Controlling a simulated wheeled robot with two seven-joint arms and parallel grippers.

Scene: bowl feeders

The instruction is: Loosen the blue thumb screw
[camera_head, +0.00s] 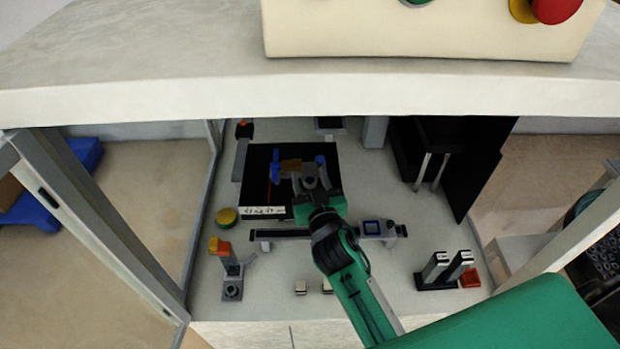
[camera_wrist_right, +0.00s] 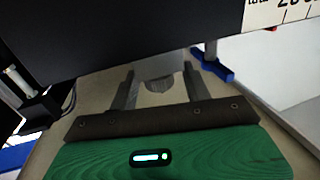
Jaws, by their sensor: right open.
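A blue upright piece (camera_head: 275,167), like a knob or handle, stands at the left of the black plate (camera_head: 257,180) inside the machine. A smaller blue piece (camera_head: 319,160) is just beyond my right gripper; I cannot tell which is the thumb screw. My right gripper (camera_head: 310,180) is over the black plate, its jaws open, to the right of the upright blue piece and apart from it. In the right wrist view the two fingers (camera_wrist_right: 161,82) are spread, with a grey rounded part between or beyond them. My left gripper is out of view.
A white shelf edge (camera_head: 300,97) crosses above the work area. A yellow-green button (camera_head: 227,216), an orange-topped fixture (camera_head: 221,247) and a dark stand with two grey posts (camera_head: 448,268) surround the plate. A dark panel (camera_wrist_right: 110,35) fills the upper wrist view.

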